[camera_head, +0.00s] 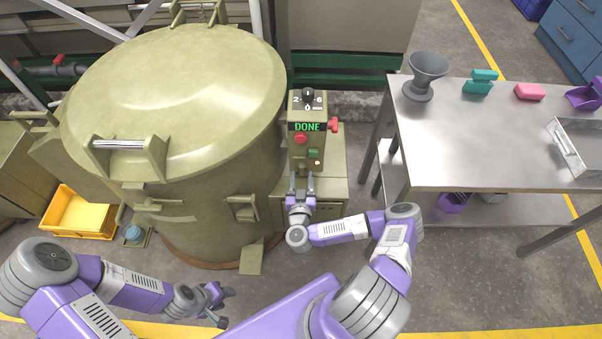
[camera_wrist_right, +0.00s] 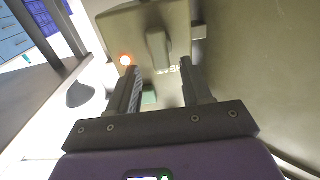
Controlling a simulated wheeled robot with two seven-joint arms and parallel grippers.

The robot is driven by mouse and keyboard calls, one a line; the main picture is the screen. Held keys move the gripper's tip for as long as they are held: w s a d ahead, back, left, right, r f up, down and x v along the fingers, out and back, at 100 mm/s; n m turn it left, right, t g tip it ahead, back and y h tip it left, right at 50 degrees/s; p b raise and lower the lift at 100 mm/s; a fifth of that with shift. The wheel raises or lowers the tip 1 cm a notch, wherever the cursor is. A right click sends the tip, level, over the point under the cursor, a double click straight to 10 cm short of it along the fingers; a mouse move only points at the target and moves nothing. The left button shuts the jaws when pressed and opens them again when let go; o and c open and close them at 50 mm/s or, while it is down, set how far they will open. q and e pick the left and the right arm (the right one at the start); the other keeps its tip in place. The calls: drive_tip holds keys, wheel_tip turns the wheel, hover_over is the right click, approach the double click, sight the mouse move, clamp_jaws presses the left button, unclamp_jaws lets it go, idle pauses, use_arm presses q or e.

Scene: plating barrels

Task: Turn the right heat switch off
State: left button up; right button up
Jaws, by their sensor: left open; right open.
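An olive control box (camera_head: 306,140) stands beside the big lidded barrel. Its lower part has a lit round lamp (camera_head: 318,162), and the lamp glows orange-white in the right wrist view (camera_wrist_right: 126,59). My left gripper (camera_head: 222,303) is open and empty at the lower left, away from the box.
The box has a dial (camera_head: 308,97), a display reading DONE (camera_head: 307,127), a red button (camera_head: 301,139), a green button (camera_head: 313,153) and a red side knob (camera_head: 333,125). The barrel (camera_head: 180,90) crowds the left. A steel table (camera_head: 450,150) stands right; a yellow tray (camera_head: 78,214) lies left.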

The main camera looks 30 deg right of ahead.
sight(302, 170)
drive_tip(key=shift+b+x, duration=0.35)
drive_tip(key=shift+x, duration=1.15)
